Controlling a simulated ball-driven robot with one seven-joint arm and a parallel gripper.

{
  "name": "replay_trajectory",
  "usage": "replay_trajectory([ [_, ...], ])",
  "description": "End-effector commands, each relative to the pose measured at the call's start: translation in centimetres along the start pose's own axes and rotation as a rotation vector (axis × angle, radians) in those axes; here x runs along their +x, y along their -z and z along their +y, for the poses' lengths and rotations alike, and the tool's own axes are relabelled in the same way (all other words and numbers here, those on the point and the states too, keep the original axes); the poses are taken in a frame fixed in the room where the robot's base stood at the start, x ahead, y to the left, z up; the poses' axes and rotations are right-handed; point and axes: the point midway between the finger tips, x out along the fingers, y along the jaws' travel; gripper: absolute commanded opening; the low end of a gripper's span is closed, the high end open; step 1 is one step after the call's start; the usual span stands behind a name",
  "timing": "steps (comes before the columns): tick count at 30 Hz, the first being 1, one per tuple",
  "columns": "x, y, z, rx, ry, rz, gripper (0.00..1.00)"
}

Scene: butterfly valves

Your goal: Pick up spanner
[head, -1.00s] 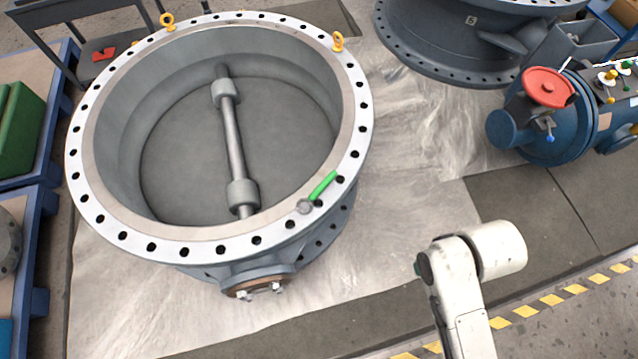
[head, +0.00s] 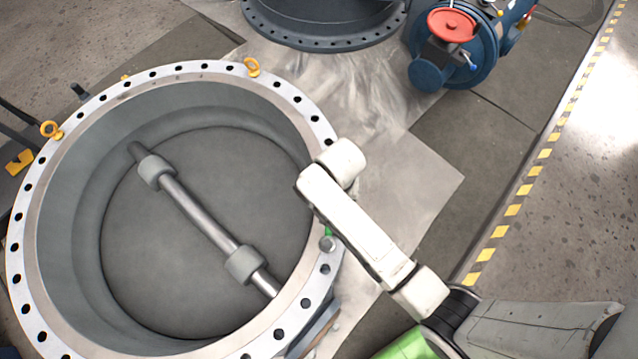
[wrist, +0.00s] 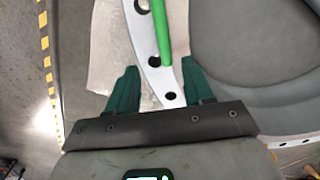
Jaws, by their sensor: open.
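The spanner (head: 327,243) lies on the bolt-holed rim of the large grey butterfly valve (head: 70,110), at the rim's right side. Its round grey head and a bit of its green handle show in the head view; my arm covers the rest. In the wrist view its green handle (wrist: 171,32) runs down from the top edge over the light rim, its lower end near a bolt hole. My gripper (wrist: 160,68) is open, with a dark green finger on each side of the rim and nothing between them gripped. The head view does not show the fingers.
The valve's wide bore holds a shaft (head: 200,215) with two collars. Yellow lifting eyes (head: 252,67) stand up from the rim. A second valve (head: 325,30) and a blue one with a red handwheel (head: 451,25) stand behind. Floor to the right is clear beside the striped tape (head: 513,210).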

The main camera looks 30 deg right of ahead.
Motion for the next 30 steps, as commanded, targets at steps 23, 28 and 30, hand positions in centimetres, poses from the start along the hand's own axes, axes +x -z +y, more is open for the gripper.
replay_trajectory([
  [23,8.3,0.4,-0.3,0.008,-0.003,-0.002,0.52],
  [28,10.4,0.5,-0.3,0.008,-0.002,-0.002,0.52],
  [30,10.7,0.5,-0.4,0.008,-0.001,0.0,0.52],
])
